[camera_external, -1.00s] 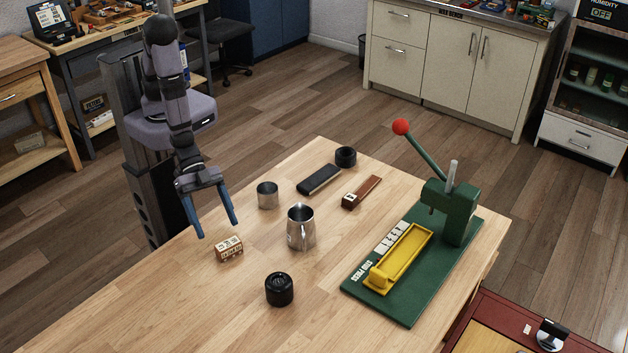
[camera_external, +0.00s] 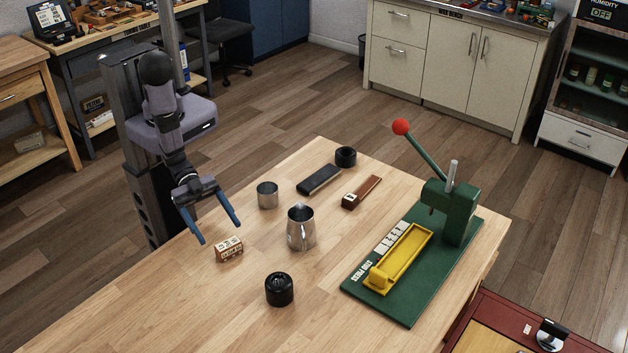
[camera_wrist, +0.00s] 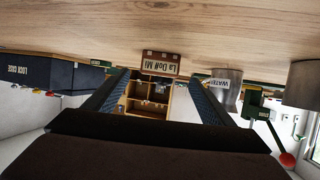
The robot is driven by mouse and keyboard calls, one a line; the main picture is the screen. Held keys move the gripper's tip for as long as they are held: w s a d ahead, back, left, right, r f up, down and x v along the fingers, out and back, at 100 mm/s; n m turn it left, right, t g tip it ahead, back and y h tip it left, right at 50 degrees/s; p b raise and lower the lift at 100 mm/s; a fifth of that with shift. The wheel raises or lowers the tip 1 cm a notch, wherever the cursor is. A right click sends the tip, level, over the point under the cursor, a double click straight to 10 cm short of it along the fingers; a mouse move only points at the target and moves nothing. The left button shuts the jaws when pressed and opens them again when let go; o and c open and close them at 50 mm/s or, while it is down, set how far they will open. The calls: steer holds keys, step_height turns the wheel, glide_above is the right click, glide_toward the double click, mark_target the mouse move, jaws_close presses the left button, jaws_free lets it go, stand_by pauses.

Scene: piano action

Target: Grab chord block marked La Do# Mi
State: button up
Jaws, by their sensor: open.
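The chord block (camera_external: 229,248) is a small wooden block with pale labels, sitting on the table near its left edge. In the wrist view the chord block (camera_wrist: 160,63) appears upside down, with "La Do# Mi" readable on its face. My gripper (camera_external: 217,233) is open, its two blue fingers spread and pointing toward the block from behind. In the wrist view the block lies beyond the fingertips, roughly centred between them. Nothing is between the fingers, and the block looks untouched.
A metal pitcher (camera_external: 301,230) and a small metal cup (camera_external: 267,196) stand right of the block. A black round container (camera_external: 279,289) stands in front. A green press (camera_external: 451,208) with a yellow tray (camera_external: 404,260) is farther right. Table around the block is clear.

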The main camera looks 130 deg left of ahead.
mark_target(226, 241)
steer(key=shift+w+f, duration=0.1)
steer(key=shift+w, duration=0.2)
steer(key=shift+w+d, duration=0.1)
steer(key=shift+w, duration=0.1)
steer(key=shift+p+x, duration=0.85)
steer(key=shift+x, duration=1.55)
steer(key=shift+s+f, duration=0.1)
steer(key=shift+f, duration=0.1)
steer(key=c, duration=1.2)
